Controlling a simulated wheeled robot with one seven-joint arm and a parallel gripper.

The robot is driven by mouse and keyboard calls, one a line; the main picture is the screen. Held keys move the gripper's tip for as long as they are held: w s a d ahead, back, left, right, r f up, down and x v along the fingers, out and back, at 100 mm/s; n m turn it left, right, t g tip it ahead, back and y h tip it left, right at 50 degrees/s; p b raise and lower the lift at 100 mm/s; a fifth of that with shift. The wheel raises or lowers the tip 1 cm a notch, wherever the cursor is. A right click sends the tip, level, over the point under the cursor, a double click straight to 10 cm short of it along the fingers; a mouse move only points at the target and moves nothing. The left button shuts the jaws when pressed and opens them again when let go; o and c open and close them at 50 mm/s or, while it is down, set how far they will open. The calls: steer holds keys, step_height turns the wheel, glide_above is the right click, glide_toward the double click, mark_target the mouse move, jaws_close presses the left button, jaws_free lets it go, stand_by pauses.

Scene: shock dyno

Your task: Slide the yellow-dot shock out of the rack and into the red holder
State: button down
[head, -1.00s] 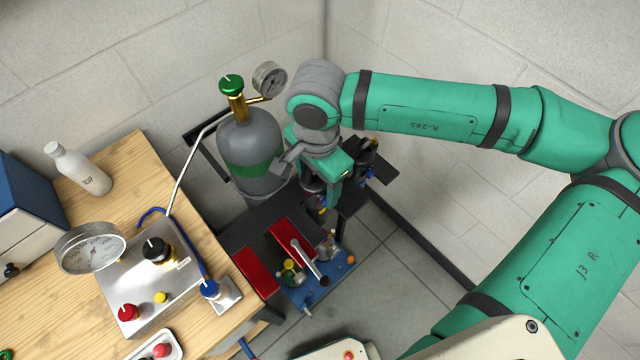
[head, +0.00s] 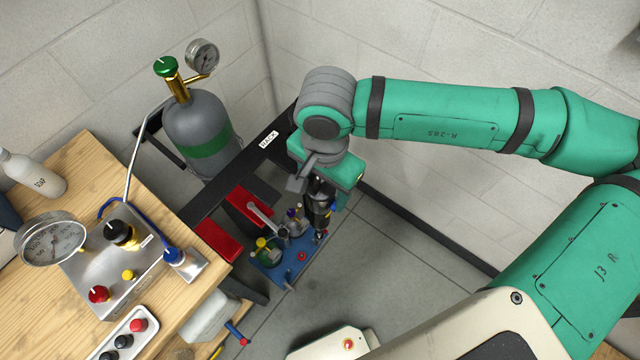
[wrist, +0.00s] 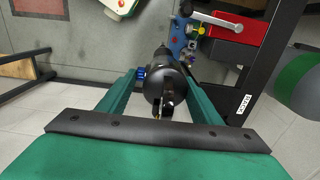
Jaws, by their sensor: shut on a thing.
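My gripper (head: 322,190) is shut on a dark cylindrical shock (head: 318,207), which hangs below it in front of the rack. The wrist view shows the shock (wrist: 158,88) end-on between my teal fingers, with a small yellow spot near its lower end; I cannot tell whether that is the yellow dot. The rack (head: 215,192) is a black shelf with a white RACK label. Two red blocks, one nearer (head: 219,241) and one farther (head: 249,204), are left of my gripper; I take them for the red holder. Its inside cannot be made out.
The wooden bench (head: 105,185) is left. Open floor lies right.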

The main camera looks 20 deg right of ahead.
steer(key=shift+s+r, duration=0.15)
steer(key=shift+r, duration=0.35)
steer(key=shift+d+r, duration=0.1)
steer(key=shift+r, duration=0.1)
